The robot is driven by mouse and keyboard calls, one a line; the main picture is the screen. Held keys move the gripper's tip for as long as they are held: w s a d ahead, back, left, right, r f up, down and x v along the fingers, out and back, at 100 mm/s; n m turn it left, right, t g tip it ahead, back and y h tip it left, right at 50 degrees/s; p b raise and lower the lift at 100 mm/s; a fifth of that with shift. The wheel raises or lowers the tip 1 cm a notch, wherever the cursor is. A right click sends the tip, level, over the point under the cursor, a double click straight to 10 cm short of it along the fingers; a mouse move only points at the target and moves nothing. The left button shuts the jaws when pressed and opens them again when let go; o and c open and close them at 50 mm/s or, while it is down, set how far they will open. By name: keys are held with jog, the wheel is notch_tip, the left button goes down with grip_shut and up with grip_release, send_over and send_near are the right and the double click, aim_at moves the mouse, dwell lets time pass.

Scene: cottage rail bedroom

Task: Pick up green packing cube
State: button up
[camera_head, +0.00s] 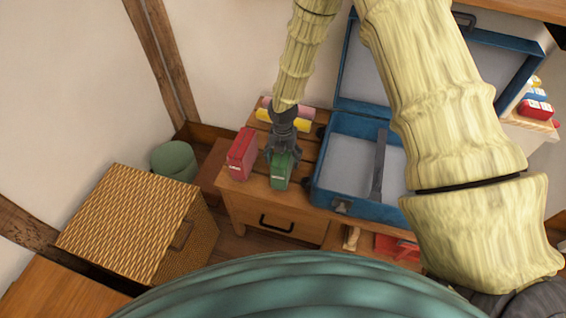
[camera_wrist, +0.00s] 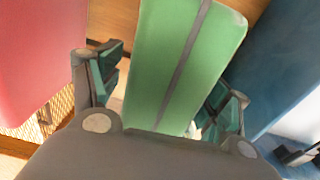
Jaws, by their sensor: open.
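The green packing cube (camera_head: 281,172) stands on the wooden dresser top, between a red packing cube (camera_head: 242,153) on its left and an open blue suitcase (camera_head: 326,203) on its right. My gripper (camera_head: 284,153) is just above and around it. In the wrist view, the green cube (camera_wrist: 182,62) shows a dark zip line along it and lies between the two spread fingers of my gripper (camera_wrist: 164,92). The fingers are open, with gaps visible at both sides. The cube's lower end is hidden behind the gripper body.
The red cube (camera_wrist: 40,55) and the suitcase wall (camera_wrist: 262,70) are close on either side. Yellow and pink rolls (camera_head: 290,120) lie behind. A wicker chest (camera_head: 130,220) and a green round item (camera_head: 174,160) are at left. Small coloured items (camera_head: 536,108) sit on a stand at right.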

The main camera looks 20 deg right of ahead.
jog(key=shift+f, duration=0.3)
jog(key=c, duration=1.3)
jog(key=shift+r, duration=0.1)
jog(key=shift+c, duration=0.2)
